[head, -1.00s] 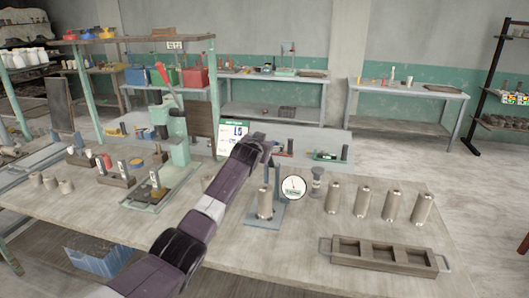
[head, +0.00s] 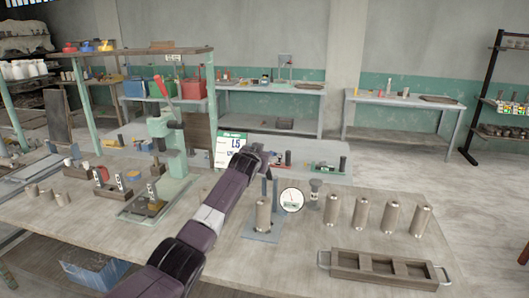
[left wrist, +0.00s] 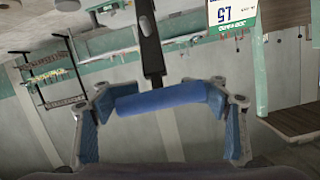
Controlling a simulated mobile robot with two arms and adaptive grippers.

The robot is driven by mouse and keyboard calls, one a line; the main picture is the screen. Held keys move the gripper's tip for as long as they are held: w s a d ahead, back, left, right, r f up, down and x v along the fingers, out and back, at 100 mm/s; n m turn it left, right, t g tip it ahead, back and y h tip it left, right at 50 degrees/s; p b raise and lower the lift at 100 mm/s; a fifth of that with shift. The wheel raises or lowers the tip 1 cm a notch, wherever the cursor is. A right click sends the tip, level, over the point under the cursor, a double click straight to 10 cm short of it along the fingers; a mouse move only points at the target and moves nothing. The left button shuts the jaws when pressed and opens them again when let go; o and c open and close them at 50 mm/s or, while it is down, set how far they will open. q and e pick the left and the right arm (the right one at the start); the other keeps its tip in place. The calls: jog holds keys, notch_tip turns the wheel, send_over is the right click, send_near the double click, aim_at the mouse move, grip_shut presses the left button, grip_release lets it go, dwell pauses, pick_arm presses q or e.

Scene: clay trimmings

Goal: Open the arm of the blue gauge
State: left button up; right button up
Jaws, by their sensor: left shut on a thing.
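The blue gauge stands on the near bench with its blue-grey base plate (head: 262,238), thin uprights and a round white dial (head: 291,200). A tan cylinder (head: 263,215) stands upright on its base. My left gripper (head: 258,152) is at the top of the gauge, above the cylinder. In the left wrist view, my left gripper (left wrist: 162,105) is shut on the blue handle bar (left wrist: 160,99), which lies across between its fingers. A dark lever (left wrist: 150,45) joins that bar. The arm's hinge is hidden in the head view. My right gripper is not in view.
Several tan cylinders (head: 360,214) stand in a row right of the gauge. A wooden tray (head: 385,282) with compartments lies at the front right. A sign reading L5 (head: 231,148) stands behind my arm. A green press (head: 172,145) stands at the left.

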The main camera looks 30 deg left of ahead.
pick_arm(q)
jog(key=shift+f, duration=0.25)
jog(key=o, duration=2.1)
jog(key=shift+w+a, duration=0.1)
jog(key=shift+r, duration=0.1)
jog(key=shift+s, duration=0.2)
jog(key=v, duration=1.1)
jog(key=shift+s, duration=0.35)
jog(key=shift+r, duration=0.15)
